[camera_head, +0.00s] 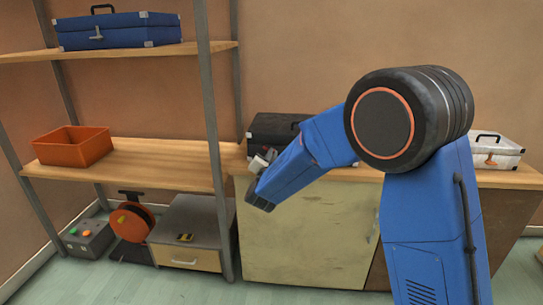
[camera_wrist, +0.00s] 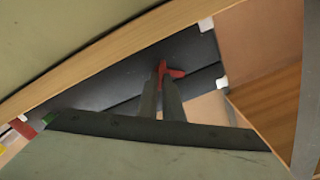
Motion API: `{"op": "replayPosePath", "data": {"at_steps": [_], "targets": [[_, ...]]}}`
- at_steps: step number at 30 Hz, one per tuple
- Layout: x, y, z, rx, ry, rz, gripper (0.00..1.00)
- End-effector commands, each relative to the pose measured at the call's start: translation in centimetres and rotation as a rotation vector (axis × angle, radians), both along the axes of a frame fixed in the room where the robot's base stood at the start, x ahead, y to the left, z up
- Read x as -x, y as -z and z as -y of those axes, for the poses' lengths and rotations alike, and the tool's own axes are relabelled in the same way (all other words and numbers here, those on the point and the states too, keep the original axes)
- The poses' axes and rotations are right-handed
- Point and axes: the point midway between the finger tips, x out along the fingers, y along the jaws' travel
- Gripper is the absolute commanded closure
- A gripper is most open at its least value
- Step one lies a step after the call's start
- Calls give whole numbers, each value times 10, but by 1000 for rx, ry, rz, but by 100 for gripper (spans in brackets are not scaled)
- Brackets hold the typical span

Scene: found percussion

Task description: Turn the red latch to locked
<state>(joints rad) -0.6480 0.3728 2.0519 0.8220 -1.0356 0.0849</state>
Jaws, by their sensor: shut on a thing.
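The red latch (camera_wrist: 175,73) is on the front of a black case (camera_wrist: 112,75) in the wrist view. My gripper (camera_wrist: 161,84) is shut on the latch, with the two grey fingers close together on either side of it. Part of the latch is hidden between the fingertips. In the head view the black case (camera_head: 280,128) stands on the counter, partly behind my blue arm. My gripper (camera_head: 259,163) is at its front left there, and the latch cannot be made out.
A white case (camera_head: 497,152) stands on the counter's right. Left are shelves with an orange bin (camera_head: 72,147) and a blue case (camera_head: 118,31). A metal post (camera_head: 212,130) stands left of my gripper.

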Motion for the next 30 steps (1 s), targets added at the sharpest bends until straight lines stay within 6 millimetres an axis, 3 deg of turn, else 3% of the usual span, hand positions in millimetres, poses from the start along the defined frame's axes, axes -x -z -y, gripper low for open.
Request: {"op": "replayPosePath", "data": {"at_steps": [18, 30], "targets": [[0, 5, 5, -583, 1, 19, 100], [0, 9, 6, -877, 2, 28, 100]]}}
